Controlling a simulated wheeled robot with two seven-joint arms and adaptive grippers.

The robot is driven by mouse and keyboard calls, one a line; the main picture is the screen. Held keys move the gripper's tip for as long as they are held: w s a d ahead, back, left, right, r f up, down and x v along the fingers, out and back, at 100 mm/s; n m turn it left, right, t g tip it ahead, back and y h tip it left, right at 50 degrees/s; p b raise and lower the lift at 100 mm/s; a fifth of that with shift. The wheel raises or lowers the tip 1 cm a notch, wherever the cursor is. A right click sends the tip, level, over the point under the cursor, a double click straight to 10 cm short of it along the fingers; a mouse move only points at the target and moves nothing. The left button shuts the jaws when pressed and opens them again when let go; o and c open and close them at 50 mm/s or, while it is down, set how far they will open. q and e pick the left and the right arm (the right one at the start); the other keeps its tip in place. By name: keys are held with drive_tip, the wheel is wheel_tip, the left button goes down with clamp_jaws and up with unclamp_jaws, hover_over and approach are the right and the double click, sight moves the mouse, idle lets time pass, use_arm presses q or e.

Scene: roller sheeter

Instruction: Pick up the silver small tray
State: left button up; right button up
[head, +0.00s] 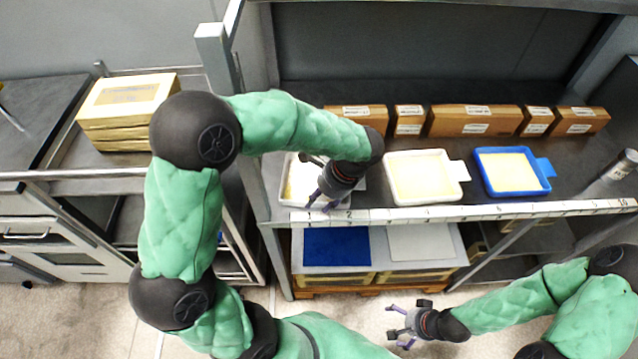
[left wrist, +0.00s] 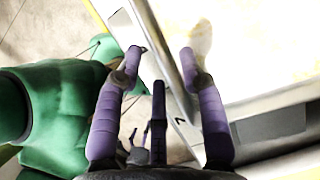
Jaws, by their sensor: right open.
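The silver small tray (head: 290,192), with pale contents, sits at the left end of the shelf, partly hidden by my left arm and gripper. My left gripper (head: 319,204) points down at its front right part near the shelf edge. In the left wrist view my left gripper (left wrist: 162,57) has its purple fingers apart. The tray's metal rim (left wrist: 157,40) shows between them, one finger on the outer side and one over the bright inside. I cannot tell whether they touch it. My right gripper (head: 397,328) is open and empty, low in front of the shelf.
A white tray (head: 462,171) and a blue tray (head: 545,167) stand to the right on the same shelf. Several brown boxes (head: 474,121) line the back. A numbered strip (head: 450,213) runs along the shelf edge. Stacked boxes (head: 122,107) stand at far left.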

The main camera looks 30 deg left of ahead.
use_arm(q)
drive_tip(key=shift+s+a+f, duration=0.1)
drive_tip(key=shift+a+f, duration=0.05)
drive_tip(key=shift+f, duration=0.35)
clamp_jaws()
